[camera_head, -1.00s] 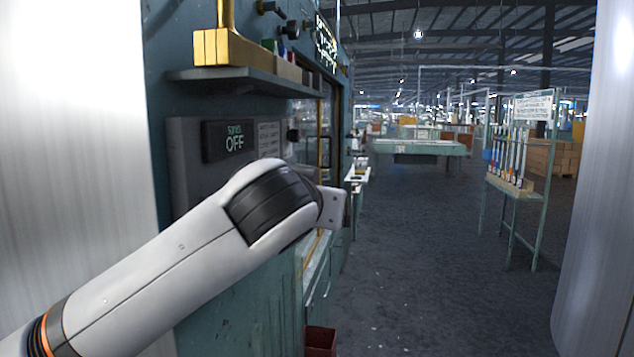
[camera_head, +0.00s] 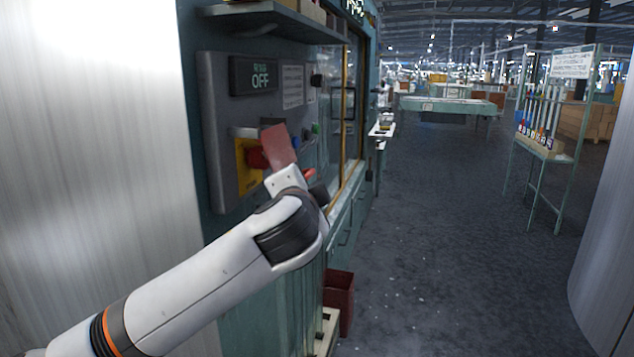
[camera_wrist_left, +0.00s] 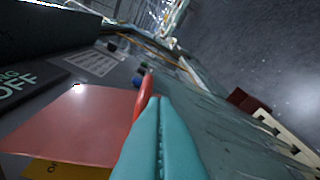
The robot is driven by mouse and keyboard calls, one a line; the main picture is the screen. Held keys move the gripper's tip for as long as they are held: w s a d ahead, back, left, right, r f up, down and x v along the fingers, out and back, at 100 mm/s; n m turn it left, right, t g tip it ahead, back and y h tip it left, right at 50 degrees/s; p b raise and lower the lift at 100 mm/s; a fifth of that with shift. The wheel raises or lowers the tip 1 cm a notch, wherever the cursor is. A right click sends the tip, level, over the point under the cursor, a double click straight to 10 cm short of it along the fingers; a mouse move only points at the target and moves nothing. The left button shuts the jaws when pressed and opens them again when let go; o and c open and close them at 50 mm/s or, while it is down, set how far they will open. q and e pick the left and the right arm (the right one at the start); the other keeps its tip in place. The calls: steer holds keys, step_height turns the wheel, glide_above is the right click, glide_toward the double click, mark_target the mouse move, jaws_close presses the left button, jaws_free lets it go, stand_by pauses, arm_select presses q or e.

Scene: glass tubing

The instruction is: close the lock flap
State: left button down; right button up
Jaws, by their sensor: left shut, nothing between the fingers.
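The lock flap, a flat red plate (camera_head: 280,145), stands out from the grey control panel (camera_head: 222,120) beside a red knob (camera_head: 257,158) on a yellow plate (camera_head: 244,180). In the left wrist view the flap (camera_wrist_left: 75,125) fills the lower left, with part of a yellow plate below it. My left gripper (camera_wrist_left: 159,104) shows there as two teal fingers pressed together, empty, just right of the flap. I cannot tell whether they touch it. In the head view my left wrist is just below the flap and the fingertips are not clear. My right gripper is out of view.
A dark display reading OFF (camera_head: 262,77) is above the knob. A shelf (camera_head: 270,18) juts out higher up. A dark red bin (camera_head: 338,297) is low by the cabinet. Open floor lies to the right, with a rack of tubes (camera_head: 540,140) beyond.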

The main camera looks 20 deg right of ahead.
arm_select(q)
steer(key=w+a+f+m+t, duration=0.1)
steer(key=w+a+f+m, duration=0.1)
steer(key=w+a+m, duration=0.1)
steer(key=shift+a+f+m, duration=0.25)
steer(key=shift+a+m, duration=0.25)
steer(key=shift+a, duration=0.45)
steer(key=shift+w, duration=0.15)
